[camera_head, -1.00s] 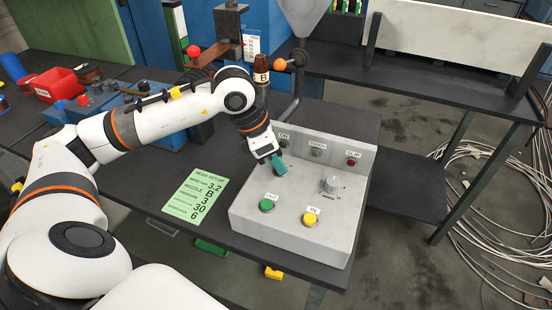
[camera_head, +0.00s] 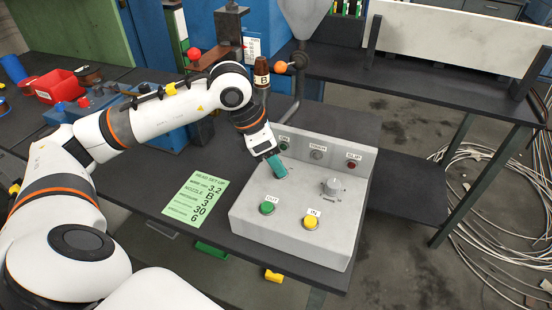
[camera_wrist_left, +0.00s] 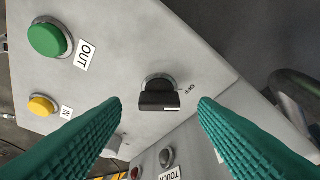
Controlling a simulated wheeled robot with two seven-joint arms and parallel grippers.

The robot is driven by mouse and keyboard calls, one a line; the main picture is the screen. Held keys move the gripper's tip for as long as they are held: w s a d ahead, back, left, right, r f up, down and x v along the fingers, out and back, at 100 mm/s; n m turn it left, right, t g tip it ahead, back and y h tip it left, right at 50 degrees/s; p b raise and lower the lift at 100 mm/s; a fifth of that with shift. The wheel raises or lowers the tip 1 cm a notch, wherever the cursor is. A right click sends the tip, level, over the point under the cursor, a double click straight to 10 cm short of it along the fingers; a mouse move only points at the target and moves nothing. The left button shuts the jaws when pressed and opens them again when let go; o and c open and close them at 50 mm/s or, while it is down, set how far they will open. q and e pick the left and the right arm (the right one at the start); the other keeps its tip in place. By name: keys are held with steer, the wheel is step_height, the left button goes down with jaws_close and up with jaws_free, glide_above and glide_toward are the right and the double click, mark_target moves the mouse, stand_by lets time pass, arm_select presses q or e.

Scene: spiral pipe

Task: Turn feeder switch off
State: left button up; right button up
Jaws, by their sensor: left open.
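My left gripper (camera_head: 277,168) is over the left part of the box in the head view. In the wrist view its two teal ribbed fingers (camera_wrist_left: 160,110) are open, one on each side of the switch in the picture, with nothing between them. I cannot tell how high they are above it. In the head view the switch is mostly hidden or too small to make out.
The control box (camera_head: 290,240) also bears a green OUT button (camera_head: 267,207), a yellow IN button (camera_head: 311,222) and a grey dial (camera_head: 331,186). Lamps line its raised back. A green note (camera_head: 195,198) lies left of it. A bottle marked B (camera_head: 261,75) stands behind.

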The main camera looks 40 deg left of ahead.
arm_select(q)
steer(key=v, duration=1)
steer(key=shift+s+r, duration=0.15)
steer(key=shift+r, duration=0.2)
